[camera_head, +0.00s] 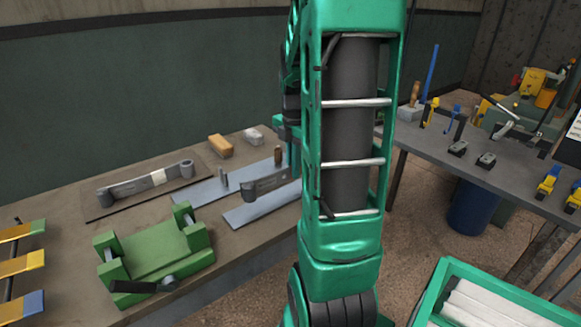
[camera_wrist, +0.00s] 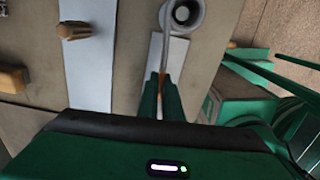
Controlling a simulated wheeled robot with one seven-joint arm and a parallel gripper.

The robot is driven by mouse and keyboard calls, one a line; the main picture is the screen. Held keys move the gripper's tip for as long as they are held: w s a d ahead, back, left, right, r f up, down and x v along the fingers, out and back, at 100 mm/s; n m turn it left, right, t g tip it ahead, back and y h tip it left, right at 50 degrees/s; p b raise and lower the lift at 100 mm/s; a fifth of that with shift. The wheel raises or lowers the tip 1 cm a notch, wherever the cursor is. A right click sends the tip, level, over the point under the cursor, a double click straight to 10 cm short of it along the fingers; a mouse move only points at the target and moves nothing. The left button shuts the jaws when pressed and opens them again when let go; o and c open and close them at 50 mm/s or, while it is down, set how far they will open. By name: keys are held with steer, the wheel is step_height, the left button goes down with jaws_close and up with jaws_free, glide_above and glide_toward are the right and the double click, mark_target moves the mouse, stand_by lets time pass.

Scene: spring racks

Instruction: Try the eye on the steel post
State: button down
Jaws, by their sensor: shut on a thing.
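My gripper (camera_wrist: 160,86) is shut on a dark grey spring leaf (camera_head: 268,184), whose round eye (camera_wrist: 184,13) points away from the fingers. In the head view the eye is at the left end of the leaf, and my arm hides the fingers. The leaf is over the nearer pale plate (camera_head: 248,214). A thin grey steel post (camera_head: 224,179) stands on the farther plate (camera_head: 195,190). A brown post (camera_head: 278,155) stands near that plate's other end and shows in the wrist view (camera_wrist: 72,30).
Another spring leaf with eyes (camera_head: 145,182) lies on a dark mat at the left. A green vise-like fixture (camera_head: 155,252) stands at the bench front. A tan block (camera_head: 220,146) and a grey block (camera_head: 253,135) are at the back. A second table (camera_head: 480,175) stands right.

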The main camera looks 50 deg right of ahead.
steer(key=shift+f, duration=1.8)
steer(key=c, duration=1.9)
jaws_free()
steer(key=shift+o, duration=0.2)
step_height(320, 180, up, 11)
steer(key=shift+f, duration=0.15)
steer(key=s+a+f+m, duration=0.4)
steer(key=s+a+m, duration=0.9)
steer(key=m, duration=0.9)
steer(key=a, duration=0.3)
steer(key=shift+s+a, duration=0.3)
steer(key=shift+s, duration=0.05)
